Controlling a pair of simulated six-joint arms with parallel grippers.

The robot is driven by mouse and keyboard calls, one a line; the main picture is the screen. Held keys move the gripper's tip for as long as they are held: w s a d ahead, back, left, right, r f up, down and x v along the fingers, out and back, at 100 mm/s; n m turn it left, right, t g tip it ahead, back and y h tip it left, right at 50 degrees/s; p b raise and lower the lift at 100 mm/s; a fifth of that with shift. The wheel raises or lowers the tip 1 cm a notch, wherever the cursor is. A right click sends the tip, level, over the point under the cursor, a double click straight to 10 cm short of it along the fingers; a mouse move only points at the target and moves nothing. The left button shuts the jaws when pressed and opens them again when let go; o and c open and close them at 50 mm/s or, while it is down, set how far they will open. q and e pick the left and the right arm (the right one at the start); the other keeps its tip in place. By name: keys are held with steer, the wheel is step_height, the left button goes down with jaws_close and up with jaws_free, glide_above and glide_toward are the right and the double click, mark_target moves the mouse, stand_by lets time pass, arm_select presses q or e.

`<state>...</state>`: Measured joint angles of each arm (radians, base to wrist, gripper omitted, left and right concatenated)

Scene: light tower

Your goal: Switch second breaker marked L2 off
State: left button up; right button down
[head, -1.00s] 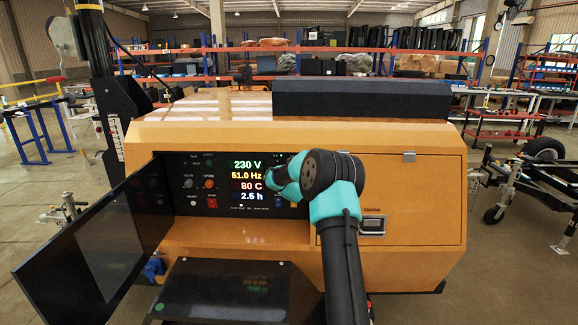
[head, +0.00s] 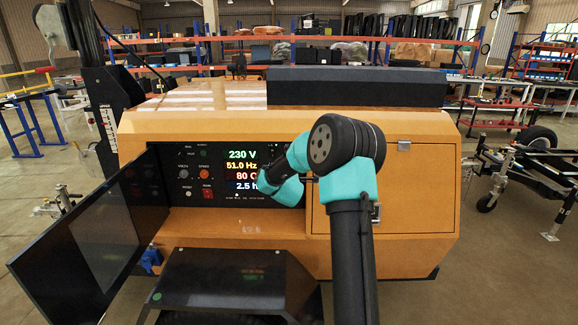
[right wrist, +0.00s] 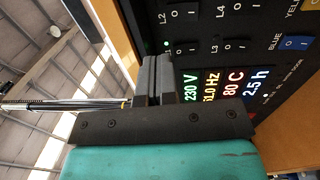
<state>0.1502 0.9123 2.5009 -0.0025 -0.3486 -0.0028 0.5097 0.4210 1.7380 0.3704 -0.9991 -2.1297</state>
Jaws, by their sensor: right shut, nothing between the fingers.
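The black control panel (head: 182,213) is set in the left front of the orange machine, with its display lit. In the right wrist view, the L2 label (right wrist: 162,18) and its O and I marks show near the top of the panel. The L2 switch itself is too dark to tell its position. L4 and L3 marks show to the right, and a small green light (right wrist: 166,44) glows near the fingers. My right gripper (right wrist: 156,62) is shut and empty, its tips close to the panel below L2. I cannot tell whether they touch. My left gripper is out of view.
A black panel door (head: 95,240) stands open at the left. A closed orange door (head: 415,190) is right of my arm. Shelves (head: 350,40) stand far behind.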

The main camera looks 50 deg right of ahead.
steer(key=shift+r+v, duration=0.15)
steer(key=shift+v, duration=0.65)
steer(key=shift+r+v, duration=0.2)
steer(key=shift+v, duration=0.6)
steer(key=w+a+f+m+g+y, duration=0.15)
steer(key=a+f+y, duration=0.45)
steer(key=a+f, duration=0.85)
steer(key=a+f+m+g+y, duration=0.15)
steer(key=a+f+y, duration=0.55)
steer(key=a+f, duration=0.7)
steer(key=s+a+f+m+g+y, duration=0.3)
steer(key=s+a+f+g, duration=0.1)
steer(key=s+a+f, duration=0.3)
steer(key=s+a+f+m+g+y, duration=0.2)
steer(key=s+a+f, duration=0.5)
steer(key=s+a, duration=0.5)
steer(key=s+m+g, duration=0.1)
steer(key=s+g, duration=0.1)
steer(key=shift+s+f+m+y, duration=0.15)
steer(key=shift+s+m+y, duration=0.15)
steer(key=shift+y, duration=0.1)
steer(key=c, duration=1.8)
jaws_free()
